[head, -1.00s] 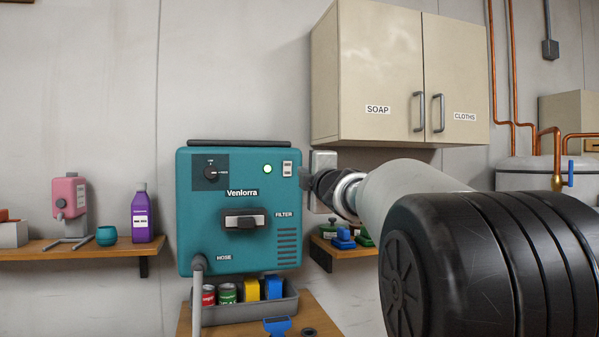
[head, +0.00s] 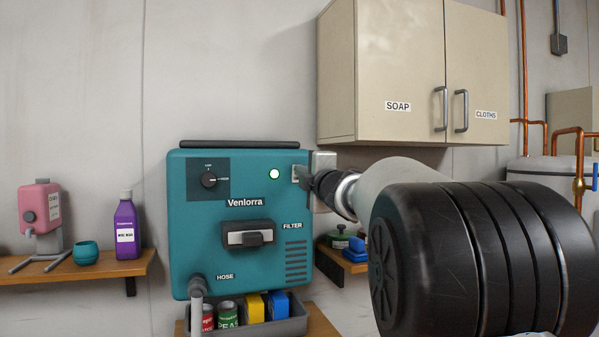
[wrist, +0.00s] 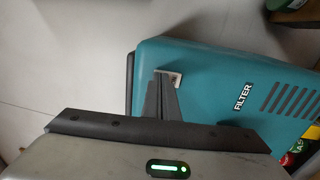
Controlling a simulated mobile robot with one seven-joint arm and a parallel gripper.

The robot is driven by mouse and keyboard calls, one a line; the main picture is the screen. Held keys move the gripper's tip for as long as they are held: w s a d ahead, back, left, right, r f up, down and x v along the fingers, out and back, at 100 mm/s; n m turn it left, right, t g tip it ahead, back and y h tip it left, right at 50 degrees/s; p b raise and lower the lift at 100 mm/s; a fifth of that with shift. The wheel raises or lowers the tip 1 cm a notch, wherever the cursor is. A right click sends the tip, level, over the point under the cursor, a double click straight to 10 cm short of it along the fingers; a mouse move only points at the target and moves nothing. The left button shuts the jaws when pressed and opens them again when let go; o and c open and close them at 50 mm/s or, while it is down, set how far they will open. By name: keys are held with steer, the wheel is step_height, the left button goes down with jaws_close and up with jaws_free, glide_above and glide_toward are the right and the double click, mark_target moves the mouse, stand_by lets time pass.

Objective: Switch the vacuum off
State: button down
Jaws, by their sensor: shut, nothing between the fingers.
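The vacuum (head: 205,240) is a teal box marked Venlorra, with a dial (head: 209,180), a latch handle (head: 248,238) and a lit green light (head: 274,174). Its small pale switch plate (head: 295,172) is at the upper right of the front, partly hidden by my gripper (head: 304,178). In the wrist view my gripper (wrist: 160,76) is shut and empty, its tips at the switch plate (wrist: 174,76). I cannot tell whether they touch it, or which way the switch is set.
A cream cabinet (head: 390,65) hangs above right. A grey bin (head: 270,328) with cans and boxes is below the vacuum. A left shelf (head: 90,268) holds a purple bottle (head: 126,228) and pink dispenser (head: 42,215). Copper pipes (head: 578,160) are at the right.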

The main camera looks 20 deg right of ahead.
steer(key=shift+s, duration=0.15)
steer(key=shift+r, duration=0.15)
steer(key=p, duration=0.3)
steer(key=shift+w+r+g+p, duration=0.1)
steer(key=shift+w+g+p, duration=0.1)
steer(key=shift+g+p, duration=0.2)
